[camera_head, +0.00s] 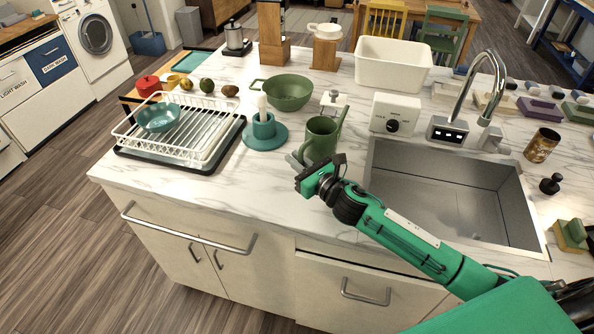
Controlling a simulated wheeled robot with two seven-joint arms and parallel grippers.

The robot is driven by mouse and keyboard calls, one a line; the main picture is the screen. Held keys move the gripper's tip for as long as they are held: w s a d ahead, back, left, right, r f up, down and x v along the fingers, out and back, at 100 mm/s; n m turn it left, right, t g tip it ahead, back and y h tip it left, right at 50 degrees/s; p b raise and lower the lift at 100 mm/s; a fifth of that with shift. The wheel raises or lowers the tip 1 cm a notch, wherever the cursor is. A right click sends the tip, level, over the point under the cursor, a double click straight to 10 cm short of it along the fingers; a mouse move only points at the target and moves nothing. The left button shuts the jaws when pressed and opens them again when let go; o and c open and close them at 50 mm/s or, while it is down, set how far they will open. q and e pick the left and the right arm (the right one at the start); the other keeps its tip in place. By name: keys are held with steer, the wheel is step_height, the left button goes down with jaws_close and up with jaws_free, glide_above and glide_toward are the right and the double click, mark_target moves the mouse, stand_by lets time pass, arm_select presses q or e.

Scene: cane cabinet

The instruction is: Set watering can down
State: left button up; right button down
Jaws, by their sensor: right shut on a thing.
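The green watering can (321,137) is upright over the marble counter, just left of the sink, with its thin spout pointing up and right. My right gripper (299,163) reaches in from the lower right and is shut at the can's near left side, where the handle is. The fingers partly hide the handle and the can's lower edge. I cannot tell whether the can's base touches the counter. My left gripper is not in view.
A teal candle holder (265,133) stands close left of the can, with a green colander (288,92) behind. A white dish rack (180,130) is farther left. The sink (450,195) opens at the right. Bare marble (235,185) lies along the front edge.

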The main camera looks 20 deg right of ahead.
step_height(320, 180, down, 3)
steer(key=shift+r, duration=0.1)
steer(key=shift+f, duration=0.55)
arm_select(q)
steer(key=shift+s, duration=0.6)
arm_select(e)
steer(key=shift+f, duration=0.2)
steer(key=c, duration=1.5)
jaws_free()
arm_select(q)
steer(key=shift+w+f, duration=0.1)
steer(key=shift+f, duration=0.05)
arm_select(e)
steer(key=shift+o, duration=0.2)
